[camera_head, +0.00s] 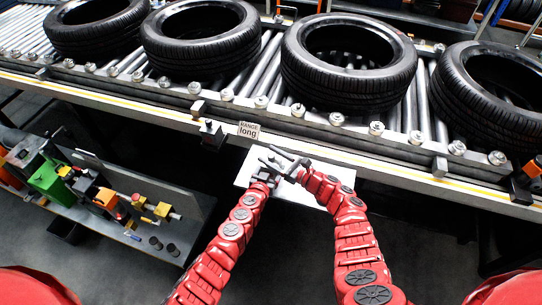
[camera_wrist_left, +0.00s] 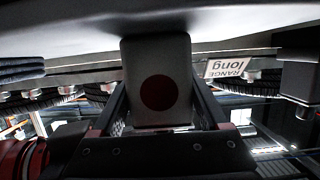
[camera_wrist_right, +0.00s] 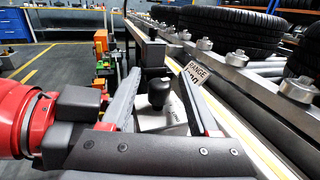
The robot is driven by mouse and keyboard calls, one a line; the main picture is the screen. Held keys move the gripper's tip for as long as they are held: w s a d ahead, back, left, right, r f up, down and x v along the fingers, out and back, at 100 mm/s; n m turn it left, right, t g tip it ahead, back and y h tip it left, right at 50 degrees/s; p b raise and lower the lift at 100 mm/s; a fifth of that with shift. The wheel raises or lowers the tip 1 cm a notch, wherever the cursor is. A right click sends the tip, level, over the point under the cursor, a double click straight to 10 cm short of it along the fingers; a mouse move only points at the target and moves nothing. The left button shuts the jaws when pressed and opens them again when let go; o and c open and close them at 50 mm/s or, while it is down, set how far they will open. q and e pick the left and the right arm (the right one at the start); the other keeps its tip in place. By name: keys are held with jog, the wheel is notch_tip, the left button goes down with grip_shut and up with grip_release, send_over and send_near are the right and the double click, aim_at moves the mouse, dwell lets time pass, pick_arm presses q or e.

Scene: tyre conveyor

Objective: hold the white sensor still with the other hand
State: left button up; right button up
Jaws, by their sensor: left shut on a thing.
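The white sensor (camera_wrist_left: 158,85), a pale block with a dark red disc, sits between the fingers of my left gripper (camera_wrist_left: 160,105), which is shut on it. In the head view my left gripper (camera_head: 266,172) is above a white panel (camera_head: 310,195), and my right gripper (camera_head: 280,159) is close beside it. In the right wrist view my right gripper (camera_wrist_right: 160,80) has its fingers spread. A black knob (camera_wrist_right: 158,92) on a pale body shows between them. I cannot tell whether they touch it. The sensor is too small and covered to make out in the head view.
A roller conveyor (camera_head: 270,60) with several black tyres (camera_head: 348,62) runs across the back. A sign (camera_head: 249,130) reading "RANGE long" and a small black device (camera_head: 211,134) are at its front rail. A bench (camera_head: 185,205) with coloured devices stands at the left.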

grip_shut()
jog(key=shift+s+f+m+t+h, duration=0.1)
jog(key=shift+f+m+t+h, duration=0.1)
jog(key=shift+m+t+h, duration=0.45)
jog(key=shift+r+m+t+h, duration=0.2)
jog(key=shift+m+t+h, duration=0.65)
jog(key=shift+t+h, duration=0.15)
jog(key=shift+o, duration=0.5)
grip_release()
